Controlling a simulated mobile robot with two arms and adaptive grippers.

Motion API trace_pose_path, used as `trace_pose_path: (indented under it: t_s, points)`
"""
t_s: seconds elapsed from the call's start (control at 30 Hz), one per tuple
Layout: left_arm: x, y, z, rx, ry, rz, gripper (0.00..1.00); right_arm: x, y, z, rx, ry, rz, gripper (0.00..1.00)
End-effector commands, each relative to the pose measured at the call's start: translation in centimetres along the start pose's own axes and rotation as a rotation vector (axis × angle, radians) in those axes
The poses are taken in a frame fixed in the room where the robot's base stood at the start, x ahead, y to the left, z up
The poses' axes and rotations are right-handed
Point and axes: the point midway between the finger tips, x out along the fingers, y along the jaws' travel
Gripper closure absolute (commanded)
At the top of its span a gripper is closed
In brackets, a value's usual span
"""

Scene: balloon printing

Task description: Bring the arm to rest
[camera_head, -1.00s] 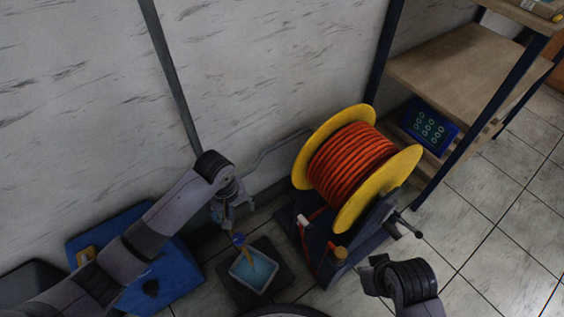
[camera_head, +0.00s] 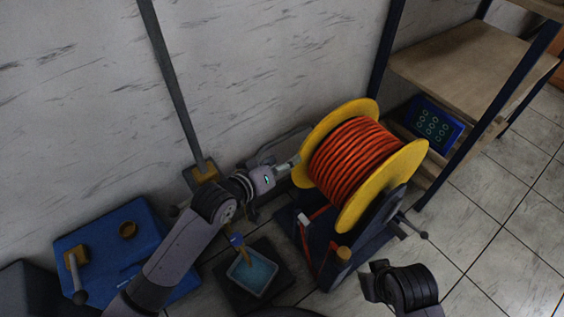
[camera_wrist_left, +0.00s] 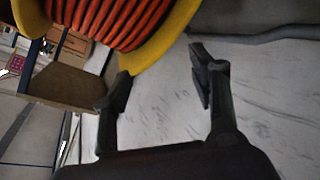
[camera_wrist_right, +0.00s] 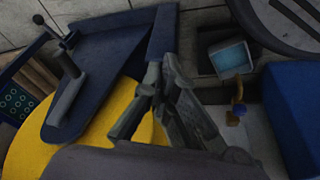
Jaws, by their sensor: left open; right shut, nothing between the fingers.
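My left gripper (camera_head: 284,168) reaches in from the lower left and points right, close to the left side of the yellow reel. In the left wrist view its two fingers (camera_wrist_left: 165,85) stand wide apart with nothing between them. My right arm shows at the bottom right in the head view, and its fingers are hard to make out there. In the right wrist view my right gripper (camera_wrist_right: 158,90) has its fingers together and empty, in front of the yellow reel flange and blue stand.
A reel of orange hose (camera_head: 355,160) stands on a dark blue stand (camera_head: 365,235). A tray of blue liquid (camera_head: 252,272) sits on the floor, left of it. A blue box (camera_head: 100,245) lies at left. A wooden shelf (camera_head: 455,65) stands at right, with open floor before it.

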Motion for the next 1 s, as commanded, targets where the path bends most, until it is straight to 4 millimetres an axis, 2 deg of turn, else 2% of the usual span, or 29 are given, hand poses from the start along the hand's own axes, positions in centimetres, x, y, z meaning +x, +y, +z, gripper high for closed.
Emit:
trace_pose_path:
  t_s: [0.2, 0.73, 0.87, 0.97, 1.0]
  points:
    - [-0.3, 0.8, -0.8, 0.019, 0.055, 0.036, 0.46, 0.3, 0.0, 0.1, 0.0, 0.0, 0.0, 1.0]
    - [-0.4, 0.8, -0.8, 0.021, 0.054, 0.034, 0.46, 0.2, 0.0, 0.1, 0.0, 0.0, 0.0, 1.0]
    - [-1.7, -0.4, 0.7, 0.045, 0.02, -0.019, 0.46, -0.1, 0.0, 0.0, 0.0, 0.002, 0.0, 1.0]
    - [-4.4, -2.8, 3.2, 0.094, -0.049, -0.121, 0.46, -0.8, 0.0, -0.1, 0.0, 0.005, 0.001, 1.0]
    - [-6.0, -4.0, 4.5, 0.12, -0.089, -0.175, 0.46, -1.2, 0.1, -0.1, 0.001, 0.007, 0.001, 1.0]
